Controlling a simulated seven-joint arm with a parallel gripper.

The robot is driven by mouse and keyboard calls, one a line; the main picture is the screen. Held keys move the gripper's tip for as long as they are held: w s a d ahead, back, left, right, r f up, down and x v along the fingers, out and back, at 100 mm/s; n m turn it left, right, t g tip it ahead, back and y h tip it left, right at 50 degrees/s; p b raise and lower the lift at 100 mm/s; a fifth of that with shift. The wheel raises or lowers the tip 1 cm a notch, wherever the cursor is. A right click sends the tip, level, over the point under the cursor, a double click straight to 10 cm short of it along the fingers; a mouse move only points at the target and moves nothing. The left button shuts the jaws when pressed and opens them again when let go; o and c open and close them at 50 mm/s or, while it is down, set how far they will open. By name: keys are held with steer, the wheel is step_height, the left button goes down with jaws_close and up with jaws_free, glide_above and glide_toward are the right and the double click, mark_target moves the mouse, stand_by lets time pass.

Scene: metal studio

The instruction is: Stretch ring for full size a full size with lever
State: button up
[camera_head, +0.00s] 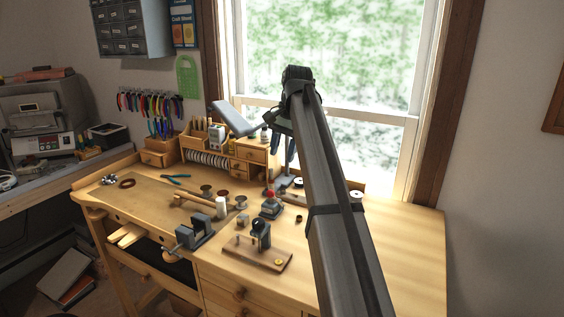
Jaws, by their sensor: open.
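A small dark metal tool (261,235) stands upright on a flat wooden base (245,250) near the bench's front edge; it may be the ring stretcher. A tiny gold-coloured spot (278,262) lies at the right end of that base; I cannot tell whether it is the ring. A lever is too small to make out. Another small device with a red top (270,196) stands behind it. My arm crosses the view and partly covers my gripper (283,150), whose dark bluish fingers hang above the back of the bench, well away from the wooden base. It appears open and empty.
A grey vise (196,232) is at the bench's front edge. Spools, a white cylinder (221,207) and blue pliers (176,178) lie to the left. A wooden organiser (249,155) stands at the back, near a tilted grey panel (234,118). The bench's right side (412,250) is clear.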

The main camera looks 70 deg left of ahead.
steer(key=s+f, duration=0.1)
steer(key=s, duration=0.7)
steer(key=m+t+y, duration=0.2)
steer(key=t, duration=0.2)
glide_toward(276, 200)
steer(key=x, duration=0.9)
steer(key=shift+s+f, duration=0.1)
steer(key=shift+s, duration=0.3)
steer(key=shift+c, duration=0.4)
jaws_close()
